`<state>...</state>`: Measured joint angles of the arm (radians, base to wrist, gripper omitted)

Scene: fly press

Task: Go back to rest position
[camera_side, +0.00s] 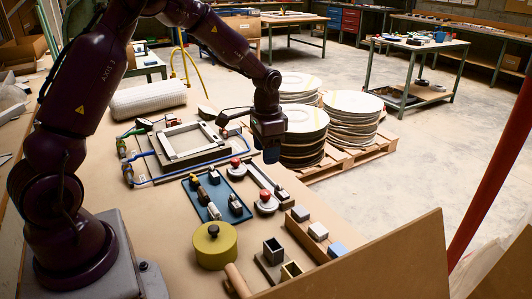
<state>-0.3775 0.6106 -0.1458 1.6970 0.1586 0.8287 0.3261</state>
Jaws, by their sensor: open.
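My gripper (271,152) hangs pointing down at the far right edge of the workbench, in front of the stacked round discs. It is above and to the right of the red-knobbed parts, apart from everything I can make out. Its fingers are small and dark here. I see nothing held between them. My dark purple arm arches over from the left side of the bench.
On the bench (150,222) stand a square frame fixture (192,143), a blue tray (217,200) with small parts, a yellow-green round pot (215,246) and small blocks (318,231). Disc stacks (352,118) rest on a pallet beyond. A brown panel (390,265) rises at the front right.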

